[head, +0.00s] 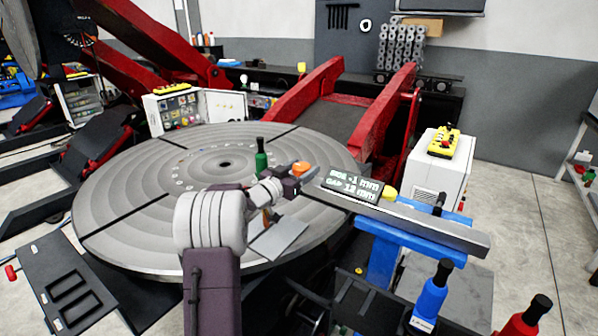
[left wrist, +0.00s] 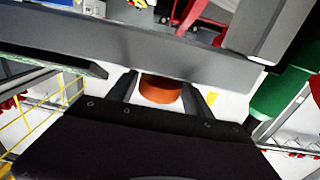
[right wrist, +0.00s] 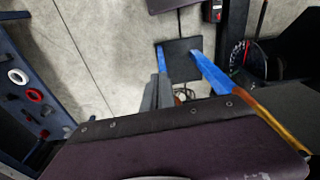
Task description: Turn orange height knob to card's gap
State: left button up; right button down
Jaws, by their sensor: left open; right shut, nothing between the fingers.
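The orange knob (head: 301,167) sits near the left end of a long grey beam above the round turntable. My left gripper (head: 306,180) is at it. In the left wrist view the orange knob (left wrist: 160,89) lies between the two open fingers, one on each side; I cannot tell whether they touch it. A dark card (head: 351,185) with pale lettering stands by the beam; its lower line seems to read "GAP 12", the upper line is less clear. My right gripper (right wrist: 160,96) shows only in the right wrist view, shut and empty above the floor.
A green bottle (head: 262,157) stands close to my left gripper. The grey beam (head: 430,219) runs right over a blue stand (head: 379,258). The turntable (head: 130,215) is mostly bare. Blue (head: 430,297) and red (head: 522,322) bottles stand at front right.

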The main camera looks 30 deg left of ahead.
aim_at(296, 174)
pick_arm(q)
jog(key=s+b, duration=0.2)
jog(key=b, duration=0.1)
jog(key=s+b, duration=0.5)
jog(key=b, duration=0.1)
jog(key=shift+s+a+f+b, duration=0.3)
jog(key=shift+s+a, duration=0.1)
jog(key=shift+s+r+b, duration=0.25)
jog(key=shift+s+b, duration=0.3)
jog(key=shift+r, duration=0.1)
